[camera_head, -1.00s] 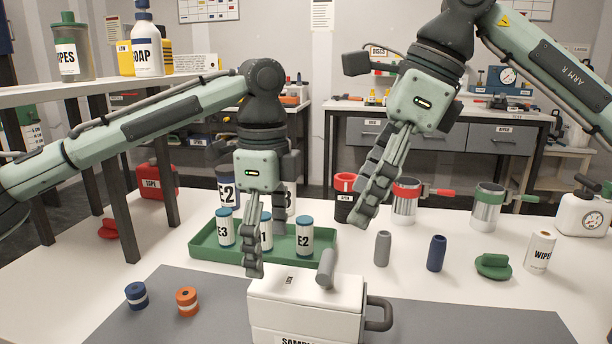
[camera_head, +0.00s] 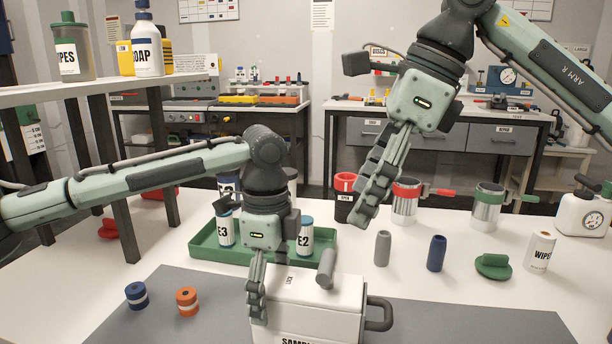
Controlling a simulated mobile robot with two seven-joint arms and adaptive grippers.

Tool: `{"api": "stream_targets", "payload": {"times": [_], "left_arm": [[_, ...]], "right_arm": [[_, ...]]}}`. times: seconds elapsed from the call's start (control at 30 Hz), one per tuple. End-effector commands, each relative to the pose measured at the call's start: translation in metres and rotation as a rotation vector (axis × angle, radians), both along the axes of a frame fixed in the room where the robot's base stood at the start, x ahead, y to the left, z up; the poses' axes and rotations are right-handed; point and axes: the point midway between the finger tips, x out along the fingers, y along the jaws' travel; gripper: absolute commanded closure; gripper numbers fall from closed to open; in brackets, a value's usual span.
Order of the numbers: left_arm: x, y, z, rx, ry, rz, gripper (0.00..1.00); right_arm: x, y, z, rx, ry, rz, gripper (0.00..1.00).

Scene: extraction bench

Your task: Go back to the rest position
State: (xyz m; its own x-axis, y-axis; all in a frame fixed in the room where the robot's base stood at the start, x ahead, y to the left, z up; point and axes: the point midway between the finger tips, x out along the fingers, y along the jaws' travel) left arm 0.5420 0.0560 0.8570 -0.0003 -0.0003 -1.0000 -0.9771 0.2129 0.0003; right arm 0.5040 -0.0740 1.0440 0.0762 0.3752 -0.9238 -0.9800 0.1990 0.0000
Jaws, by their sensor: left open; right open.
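My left gripper (camera_head: 257,318) is open and hangs fingers down at the left front of the white sample box (camera_head: 330,300). It overlaps the box's left side in the picture; I cannot tell whether it touches. My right gripper (camera_head: 362,218) is open and empty. It is held above the bench, in front of the black bin with the red rim, fingers pointing down and left. The sample box has its lid on, with a grey handle (camera_head: 326,268) on top and a dark side handle.
A green tray (camera_head: 205,250) with labelled vials E3 (camera_head: 224,230) and E2 (camera_head: 304,240) stands behind my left gripper. A blue cap (camera_head: 136,295) and an orange cap (camera_head: 187,301) lie left. Grey (camera_head: 382,248) and blue (camera_head: 436,253) cylinders stand right. A shelf (camera_head: 90,90) rises left.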

Motion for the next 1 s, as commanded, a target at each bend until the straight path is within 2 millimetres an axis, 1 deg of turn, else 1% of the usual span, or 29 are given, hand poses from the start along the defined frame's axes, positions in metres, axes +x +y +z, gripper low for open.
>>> {"api": "stream_targets", "payload": {"times": [0.03, 0.13, 0.3, 0.5, 0.7, 1.0], "left_arm": [[-0.001, 0.001, -0.012, 0.003, 0.003, 0.0, 0.13], [-0.001, 0.001, -0.031, 0.001, 0.002, -0.001, 0.13], [0.0, 0.0, -0.03, 0.0, -0.001, -0.001, 0.13], [0.0, 0.0, -0.03, 0.0, 0.0, -0.001, 0.13], [0.0, 0.0, -0.03, 0.0, 0.0, -0.001, 0.13], [0.0, 0.0, -0.03, 0.0, 0.0, -0.001, 0.13]], "right_arm": [[0.0, 0.0, 0.0, 0.0, 0.0, 0.0, 0.28], [0.0, 0.0, 0.0, 0.0, 0.0, 0.0, 0.28], [0.002, 0.012, -0.03, -0.001, 0.003, 0.001, 0.28], [0.004, 0.021, -0.052, -0.001, 0.0, 0.0, 0.28], [0.005, 0.024, -0.06, -0.001, 0.001, -0.001, 0.28], [0.005, 0.024, -0.06, 0.0, 0.0, -0.001, 0.28]]}}
